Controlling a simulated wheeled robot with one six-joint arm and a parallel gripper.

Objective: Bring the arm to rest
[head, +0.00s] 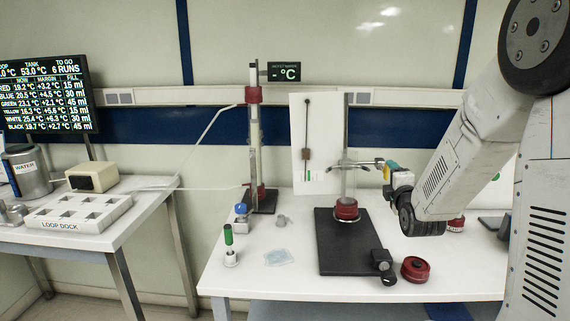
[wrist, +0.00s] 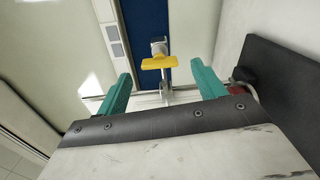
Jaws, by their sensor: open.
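My arm comes in from the right in the head view, with its wrist bent low over the right bench. My gripper (head: 389,172) is small there, beside a clamp (head: 357,164) on a stand. In the wrist view my gripper (wrist: 164,82) has two teal fingers spread wide apart. A yellow piece (wrist: 160,62) on a metal fitting shows in the gap between them, with no finger touching it in the picture. How far beyond the fingertips it lies, I cannot tell. The gripper holds nothing that I can see.
The white bench (head: 300,279) carries a black stand base (head: 345,256), a red round part (head: 416,269), a green-topped vial (head: 229,242) and a tall column (head: 254,140). A loop dock (head: 78,216) sits on the left bench.

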